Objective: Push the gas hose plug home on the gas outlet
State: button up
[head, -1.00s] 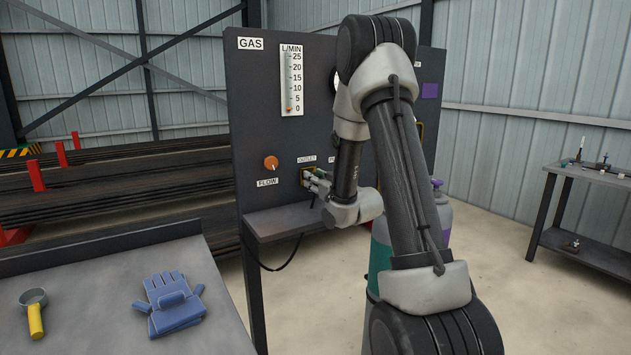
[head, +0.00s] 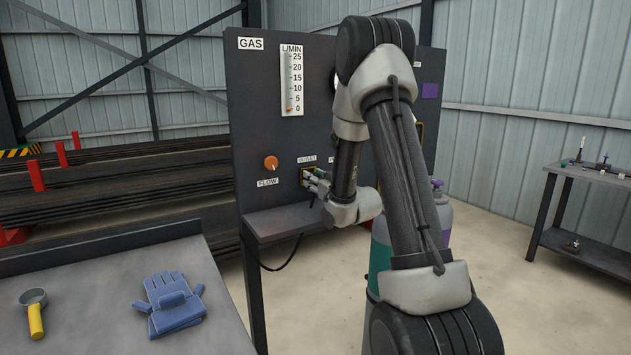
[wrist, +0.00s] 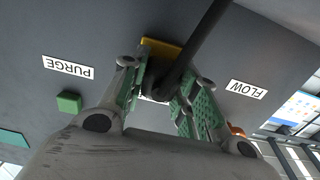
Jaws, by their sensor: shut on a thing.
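The gas outlet (head: 304,178) is a yellow-framed fitting on the dark gas panel, under the OUTLET label. Its yellow plate also shows in the wrist view (wrist: 160,50). My gripper (head: 314,180) is at the outlet, its fingers pointing at the panel. In the wrist view my gripper (wrist: 160,88) has its green-padded fingers on either side of the dark hose plug (wrist: 166,86), shut on it. The black hose (wrist: 205,40) runs from the plug up across the picture. The plug is in front of the yellow plate; its seating depth is hidden by the fingers.
The orange FLOW knob (head: 271,163) is left of the outlet. A green PURGE button (wrist: 69,102) is on the other side. A grey shelf (head: 285,222) juts out below. A bench with blue gloves (head: 172,302) stands front left. Gas cylinders (head: 440,210) stand behind my arm.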

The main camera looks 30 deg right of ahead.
jog(key=shift+w, duration=0.3)
jog(key=o, duration=1.1)
jog(key=s, duration=0.7)
jog(key=shift+s+d, duration=0.1)
jog(key=shift+s, duration=0.15)
